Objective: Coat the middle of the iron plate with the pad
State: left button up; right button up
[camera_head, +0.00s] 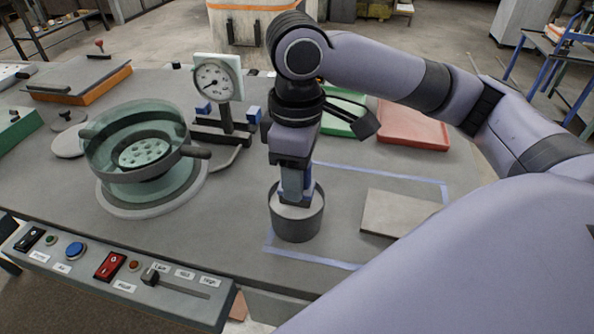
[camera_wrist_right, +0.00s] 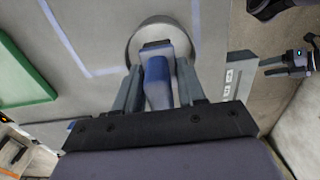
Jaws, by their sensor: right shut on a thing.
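My right gripper (camera_head: 295,192) points down over a dark grey round pot (camera_head: 297,224) and is shut on the blue handle of the pad (camera_wrist_right: 158,85). The pad's dark lower end lies within the pot's rim in the right wrist view, where the pot (camera_wrist_right: 135,42) also shows. Its underside is hidden, so I cannot tell whether it touches the pot's contents. The iron plate (camera_head: 395,213), a flat grey square, lies on the table to the right of the pot, apart from it, with nothing on it.
Blue tape (camera_head: 398,176) outlines an area around pot and plate. A dial gauge (camera_head: 215,80) and a glass vessel (camera_head: 135,150) stand left. A green tray (camera_head: 342,124) and a red tray (camera_head: 412,126) lie behind. A control panel (camera_head: 110,268) runs along the front edge.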

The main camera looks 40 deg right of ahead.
jog(key=shift+f, duration=0.15)
jog(key=shift+f, duration=0.35)
dwell(0.3)
jog(key=shift+s+f+p, duration=0.1)
jog(key=shift+f+p, duration=0.05)
jog(key=shift+p, duration=0.5)
dwell(2.7)
jog(key=shift+r+p, duration=0.7)
jog(key=shift+p, duration=0.2)
jog(key=shift+r+p, duration=0.9)
jog(key=shift+p, duration=0.3)
notch_tip(320, 180, up, 4)
jog(key=p, duration=0.6)
jog(key=shift+r, duration=0.1)
